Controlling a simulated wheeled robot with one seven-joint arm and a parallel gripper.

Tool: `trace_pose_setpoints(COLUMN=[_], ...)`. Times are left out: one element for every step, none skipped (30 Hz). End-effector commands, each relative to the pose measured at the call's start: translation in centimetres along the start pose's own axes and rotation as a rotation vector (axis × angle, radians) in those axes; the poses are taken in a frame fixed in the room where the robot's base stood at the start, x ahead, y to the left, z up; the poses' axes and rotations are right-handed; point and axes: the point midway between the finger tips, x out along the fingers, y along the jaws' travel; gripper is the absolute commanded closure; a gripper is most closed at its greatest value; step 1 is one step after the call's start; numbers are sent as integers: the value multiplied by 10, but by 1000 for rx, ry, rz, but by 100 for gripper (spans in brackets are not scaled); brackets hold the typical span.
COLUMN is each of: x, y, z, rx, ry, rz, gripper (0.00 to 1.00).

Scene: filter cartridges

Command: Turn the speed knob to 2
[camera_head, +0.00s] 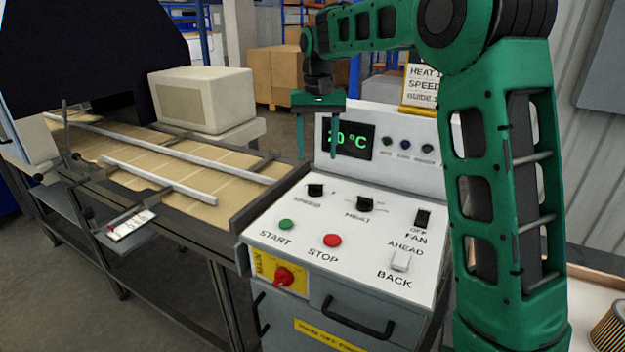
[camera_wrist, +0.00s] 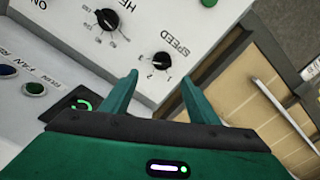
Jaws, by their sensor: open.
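The speed knob (camera_head: 315,190) is a small black knob at the upper left of the white control panel (camera_head: 365,240), above its SPEED label. In the wrist view the speed knob (camera_wrist: 162,59) shows with small numbers beside it; which one its pointer marks is too small to tell surely. My green gripper (camera_head: 317,152) is above the panel near this knob, fingers pointing down. In the wrist view my gripper (camera_wrist: 158,78) has its two fingers apart with nothing between them, and the knob lies just beyond the fingertips, apart from them.
The heat knob (camera_head: 365,204) is right of the speed knob. A green start button (camera_head: 286,224), a red stop button (camera_head: 332,240), a fan switch (camera_head: 423,218) and a white rocker (camera_head: 401,260) share the panel. An upright display (camera_head: 347,141) stands behind. A conveyor (camera_head: 180,170) runs left.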

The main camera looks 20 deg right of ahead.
Motion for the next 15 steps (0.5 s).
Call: trace_pose_setpoints(x=[9, 14, 21, 26, 32, 39, 44, 50, 56, 61, 66, 71, 75, 79, 83], y=[-2, -3, -4, -5, -6, -6, -7, -7, -7, -7, -8, -8, -8, -8, -8], z=[2, 2, 2, 3, 3, 3, 4, 3, 3, 4, 4, 4, 4, 4, 4], rx=[-3, -5, -7, -8, -9, -9, -10, -10, -11, -11, -11, -11, -11, -11, -11], ry=[-4, -4, -4, -4, -4, -3, -4, -4, -3, -4, -3, -3, -3, -3, -2], rz=[2, 2, 2, 2, 2, 1, 2, 2, 1, 2, 2, 2, 2, 1, 1], gripper=[45, 45, 45, 45, 45, 45, 45, 45, 45, 45, 45, 45, 45, 45, 45])
